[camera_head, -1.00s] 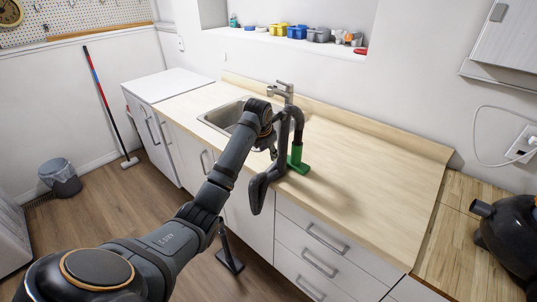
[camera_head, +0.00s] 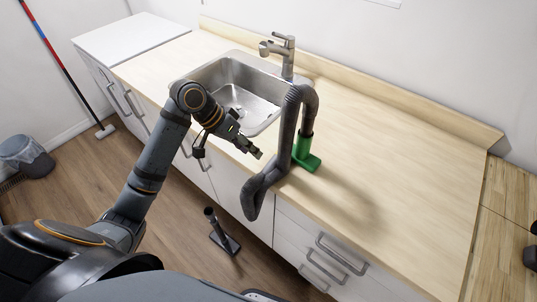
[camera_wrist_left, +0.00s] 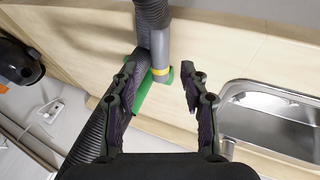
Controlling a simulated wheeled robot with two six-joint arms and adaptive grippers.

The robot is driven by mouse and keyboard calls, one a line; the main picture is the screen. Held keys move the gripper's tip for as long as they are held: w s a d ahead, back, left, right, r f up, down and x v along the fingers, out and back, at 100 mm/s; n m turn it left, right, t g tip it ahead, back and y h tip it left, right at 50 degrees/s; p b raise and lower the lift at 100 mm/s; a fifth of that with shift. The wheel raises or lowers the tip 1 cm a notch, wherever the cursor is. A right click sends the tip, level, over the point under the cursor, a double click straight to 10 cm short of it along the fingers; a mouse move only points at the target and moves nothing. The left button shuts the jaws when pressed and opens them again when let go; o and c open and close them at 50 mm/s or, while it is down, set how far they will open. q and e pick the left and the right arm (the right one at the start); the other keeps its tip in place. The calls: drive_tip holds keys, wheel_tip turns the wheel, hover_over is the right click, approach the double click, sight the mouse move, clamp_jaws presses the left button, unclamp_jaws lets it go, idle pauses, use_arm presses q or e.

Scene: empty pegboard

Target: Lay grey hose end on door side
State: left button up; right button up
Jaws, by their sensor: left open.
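The grey ribbed hose (camera_head: 288,125) arches up from a green foot (camera_head: 307,162) on the counter and comes down over the front edge. Its lower part (camera_head: 252,200) bends and hangs in front of the drawers. My left gripper (camera_head: 258,152) is open and empty, just left of the hose near the sink's front corner. In the left wrist view, the open fingers (camera_wrist_left: 160,88) point toward the hose (camera_wrist_left: 152,14), its smooth grey pipe with a yellow ring, and the green foot (camera_wrist_left: 146,97). Part of the hose passes behind one finger. My right gripper is not in view.
The sink (camera_head: 240,90) and tap (camera_head: 284,52) are behind the gripper. The counter right of the hose (camera_head: 400,160) is clear. A dark upright tool with a flat base (camera_head: 224,242) stands on the floor. A bin (camera_head: 26,155) and a broom (camera_head: 62,75) are at left.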

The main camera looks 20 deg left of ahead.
sight(268, 165)
use_arm(q)
drive_tip(key=x, duration=0.4)
drive_tip(key=shift+s+d+f, duration=0.1)
drive_tip(key=shift+d+f, duration=0.1)
drive_tip(key=shift+d, duration=0.2)
drive_tip(key=shift+f, duration=0.25)
drive_tip(key=shift+w, duration=0.2)
drive_tip(key=shift+d+f+p, duration=0.25)
drive_tip(key=shift+f+p, duration=0.1)
drive_tip(key=shift+p, duration=0.15)
drive_tip(key=p+x, duration=0.1)
drive_tip(key=x, duration=0.2)
drive_tip(key=shift+w+d+f, duration=0.1)
drive_tip(key=shift+w+f, duration=0.15)
drive_tip(key=shift+f, duration=0.1)
drive_tip(key=shift+w+d+f, duration=0.1)
drive_tip(key=shift+f, duration=0.1)
clamp_jaws()
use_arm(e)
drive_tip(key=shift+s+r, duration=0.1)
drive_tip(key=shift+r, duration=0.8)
